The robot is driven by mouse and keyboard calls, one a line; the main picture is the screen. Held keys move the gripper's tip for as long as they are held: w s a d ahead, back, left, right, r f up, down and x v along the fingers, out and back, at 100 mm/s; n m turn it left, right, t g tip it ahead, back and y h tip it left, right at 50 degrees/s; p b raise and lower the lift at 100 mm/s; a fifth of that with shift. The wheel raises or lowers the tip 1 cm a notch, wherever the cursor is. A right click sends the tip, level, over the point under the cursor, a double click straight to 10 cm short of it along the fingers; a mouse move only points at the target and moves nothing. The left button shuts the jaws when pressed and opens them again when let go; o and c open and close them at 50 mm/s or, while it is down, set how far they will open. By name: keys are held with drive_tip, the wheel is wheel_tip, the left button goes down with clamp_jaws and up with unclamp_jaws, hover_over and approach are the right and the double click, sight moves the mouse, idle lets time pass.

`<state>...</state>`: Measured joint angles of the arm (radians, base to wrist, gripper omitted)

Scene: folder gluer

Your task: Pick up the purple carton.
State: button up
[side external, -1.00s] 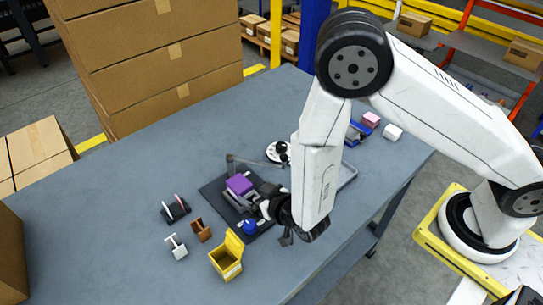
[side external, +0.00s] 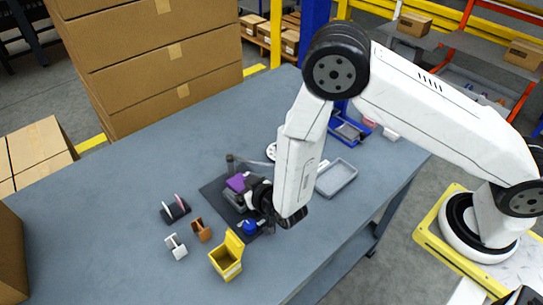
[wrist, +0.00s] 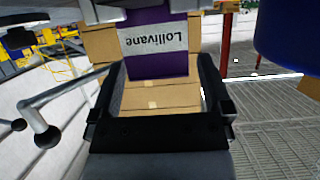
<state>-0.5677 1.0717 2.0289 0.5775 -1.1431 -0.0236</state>
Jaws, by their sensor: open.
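The purple carton (side external: 236,182) sits on a grey fixture on the dark mat (side external: 212,190), partly hidden by my gripper in the side view. In the wrist view the carton (wrist: 153,68) faces me straight ahead, with a white label reading "Lollivane". My gripper (wrist: 160,75) is open, its dark fingers spread to the left and right of the carton's lower part. No finger visibly presses on the carton. In the side view my gripper (side external: 251,188) is right beside the carton, its fingertips hard to make out.
A metal crank with a black ball knob (wrist: 47,138) is close on the left in the wrist view. A blue knob (side external: 249,227) stands near my gripper. A yellow bin (side external: 227,260), brown holder (side external: 201,230) and grey tray (side external: 336,177) are around the mat.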

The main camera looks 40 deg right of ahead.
sight(243, 187)
idle(0.5)
drive_tip(key=c, duration=1.2)
drive_tip(key=shift+r, duration=0.1)
wheel_tip(243, 187, up, 10)
idle(0.8)
